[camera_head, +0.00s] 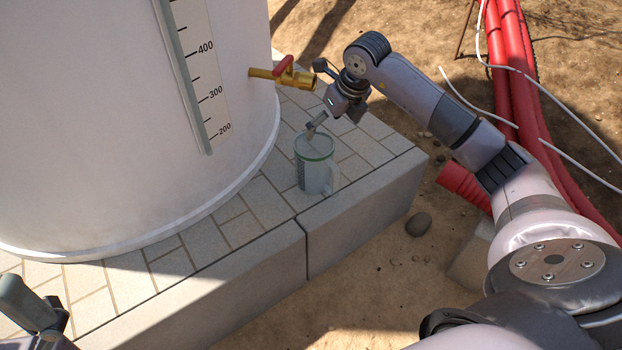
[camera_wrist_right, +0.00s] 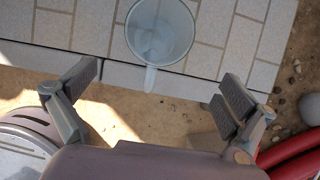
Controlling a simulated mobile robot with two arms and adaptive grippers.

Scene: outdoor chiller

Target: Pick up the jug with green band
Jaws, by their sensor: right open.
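The jug with green band (camera_head: 316,172) is a clear, upright vessel with a green rim band and a handle on its right side. It stands on the paved ledge near its front edge in the head view. In the right wrist view the jug (camera_wrist_right: 158,38) is seen from above at the top centre, its handle pointing down the picture. My right gripper (camera_head: 317,97) is open and empty, above the jug and apart from it. In the right wrist view its fingers (camera_wrist_right: 162,84) are spread wide, with the jug beyond them. Part of my left gripper (camera_head: 35,310) shows at the lower left; its jaws are unclear.
A large white tank (camera_head: 110,110) with a level scale stands behind the jug on the paved ledge (camera_head: 240,232). A brass tap (camera_head: 285,74) with a red handle juts from it near my right gripper. Red hoses (camera_head: 507,70) and a stone (camera_head: 418,224) lie on the ground.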

